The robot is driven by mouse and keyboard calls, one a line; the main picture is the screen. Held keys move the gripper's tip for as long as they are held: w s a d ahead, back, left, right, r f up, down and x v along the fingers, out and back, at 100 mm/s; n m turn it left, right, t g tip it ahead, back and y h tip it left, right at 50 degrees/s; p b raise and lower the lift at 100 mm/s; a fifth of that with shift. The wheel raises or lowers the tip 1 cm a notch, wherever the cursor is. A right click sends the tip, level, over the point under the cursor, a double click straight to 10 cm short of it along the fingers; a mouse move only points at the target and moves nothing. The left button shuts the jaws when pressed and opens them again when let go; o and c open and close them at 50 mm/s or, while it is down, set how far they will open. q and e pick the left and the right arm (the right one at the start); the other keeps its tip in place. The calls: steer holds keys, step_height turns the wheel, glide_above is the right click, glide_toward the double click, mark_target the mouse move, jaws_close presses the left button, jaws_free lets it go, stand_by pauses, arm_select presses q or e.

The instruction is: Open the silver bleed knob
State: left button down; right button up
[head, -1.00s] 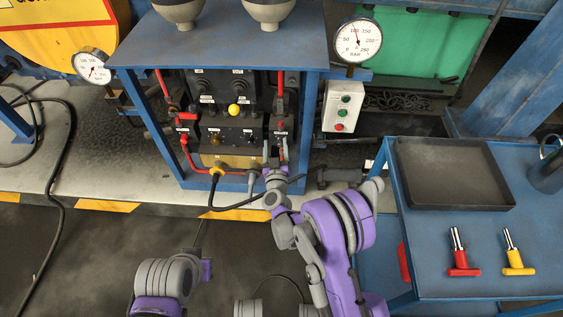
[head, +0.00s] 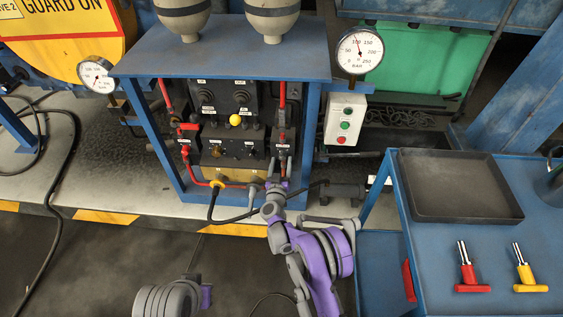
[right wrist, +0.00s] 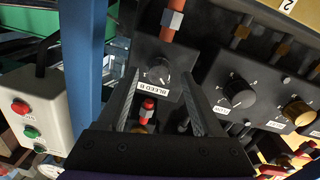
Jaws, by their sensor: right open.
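The bleed knob is a grey round knob (right wrist: 158,71) above a "BLEED B" label on the dark panel in the right wrist view. In the head view, its part of the panel (head: 282,138) is small, at the right side of the panel. My right gripper (head: 277,167) is in front of the panel's lower right. In the right wrist view, its two fingers (right wrist: 160,82) are open, one on each side of the knob's line. Contact cannot be told. A red-tipped fitting (right wrist: 148,106) shows between the fingers.
A blue frame post (right wrist: 84,75) stands close left of the gripper, with a button box (head: 345,118) beyond it. Black knobs (right wrist: 238,92) sit to the right on the panel. A blue cart with a black tray (head: 458,187) and red and yellow handles is at right.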

steer(key=shift+w+d, duration=0.1)
steer(key=shift+w, duration=0.35)
jaws_close()
